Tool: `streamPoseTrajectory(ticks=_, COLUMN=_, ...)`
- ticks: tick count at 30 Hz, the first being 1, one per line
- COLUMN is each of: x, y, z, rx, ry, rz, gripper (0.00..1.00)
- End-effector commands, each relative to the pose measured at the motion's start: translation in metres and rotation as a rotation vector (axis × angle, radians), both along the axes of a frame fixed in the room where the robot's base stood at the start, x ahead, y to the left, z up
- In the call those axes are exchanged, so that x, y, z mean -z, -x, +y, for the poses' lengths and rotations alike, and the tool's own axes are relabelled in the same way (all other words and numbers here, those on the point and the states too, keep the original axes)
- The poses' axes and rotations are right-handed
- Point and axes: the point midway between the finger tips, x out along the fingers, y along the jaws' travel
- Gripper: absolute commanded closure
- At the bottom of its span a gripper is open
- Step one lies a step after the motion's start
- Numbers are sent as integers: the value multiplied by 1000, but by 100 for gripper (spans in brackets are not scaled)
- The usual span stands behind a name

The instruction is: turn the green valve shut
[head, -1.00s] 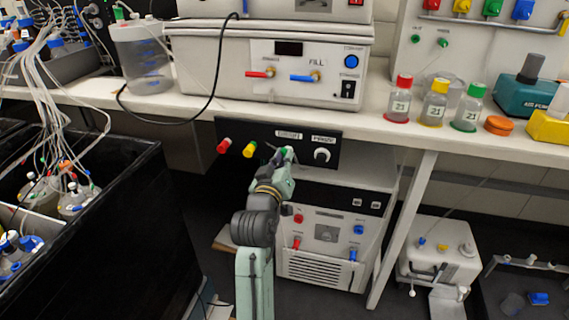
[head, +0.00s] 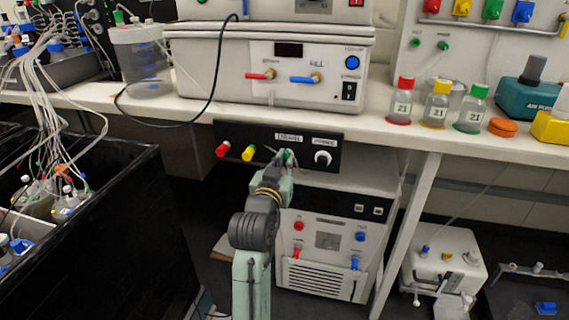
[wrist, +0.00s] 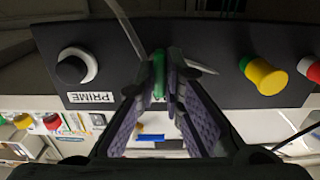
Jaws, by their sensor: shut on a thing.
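In the head view a bit of green (head: 288,156) shows at the end of my arm. My gripper (wrist: 160,85) is shut on the green valve, one finger on each side. The fingers and arm hide most of the valve, so its turn angle cannot be told.
A white chiller-like unit (head: 325,240) stands below. The bench edge (head: 400,130) runs above.

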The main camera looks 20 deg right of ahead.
Motion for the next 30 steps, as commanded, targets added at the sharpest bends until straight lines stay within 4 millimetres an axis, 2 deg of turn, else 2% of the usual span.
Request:
streamPoseTrajectory(ticks=10, x=0, y=0, z=0, rx=0, ry=-4, rz=-1, gripper=100)
streamPoseTrajectory(ticks=11, x=0, y=0, z=0, rx=0, ry=-4, rz=-1, gripper=89)
streamPoseTrajectory(ticks=19, x=0, y=0, z=0, rx=0, ry=-3, rz=-1, gripper=71)
streamPoseTrajectory(ticks=30, x=0, y=4, z=3, rx=-1, ry=-2, rz=-1, gripper=71)
